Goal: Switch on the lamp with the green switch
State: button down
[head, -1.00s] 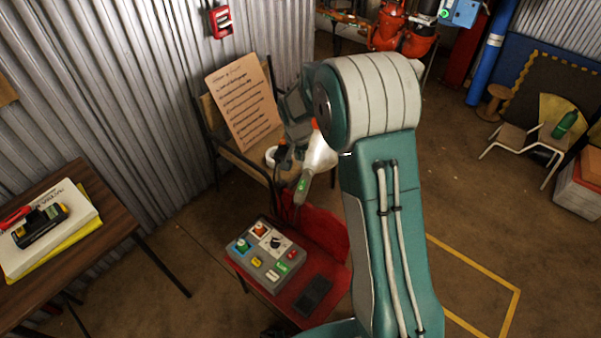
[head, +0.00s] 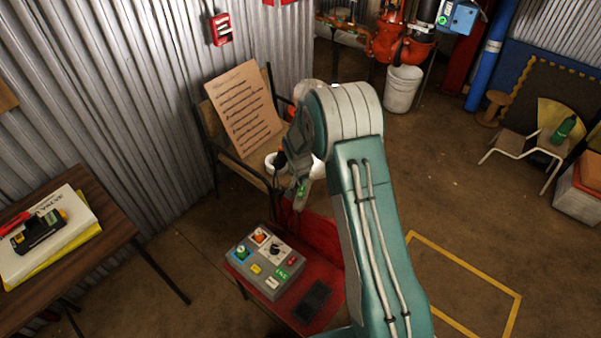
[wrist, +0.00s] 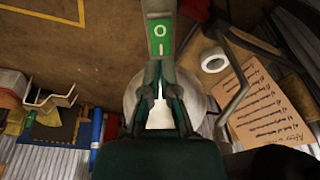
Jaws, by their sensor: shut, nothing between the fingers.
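A green switch plate (wrist: 160,38) marked O and I sits on a narrow grey holder in the wrist view. It also shows small in the head view (head: 301,191), above the red chair. My gripper (wrist: 160,68) is shut and empty, its fingertips close to the plate's lower end; whether they touch it I cannot tell. In the head view my gripper (head: 293,170) is partly hidden by my arm. A round white thing (wrist: 135,97) behind my fingers, bright in the middle, looks like the lamp; I cannot tell if it is lit.
A grey control box (head: 265,262) with coloured buttons stands on the red chair (head: 325,238). A paper sign (head: 243,108) leans on a wooden chair by the corrugated wall. A brown table (head: 100,225) stands left.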

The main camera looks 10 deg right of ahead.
aim_at(302, 193)
jog(key=shift+w+d+f, duration=0.1)
jog(key=shift+w+f, duration=0.05)
jog(key=shift+f, duration=0.6)
jog(key=shift+w+d+f, duration=0.1)
jog(key=shift+w+f, duration=0.05)
jog(key=shift+f, duration=0.55)
jog(key=shift+f+g, duration=0.2)
jog(key=shift+g, duration=0.1)
jog(key=shift+s, duration=0.1)
jog(key=shift+s+a, duration=0.35)
jog(key=shift+s, duration=0.35)
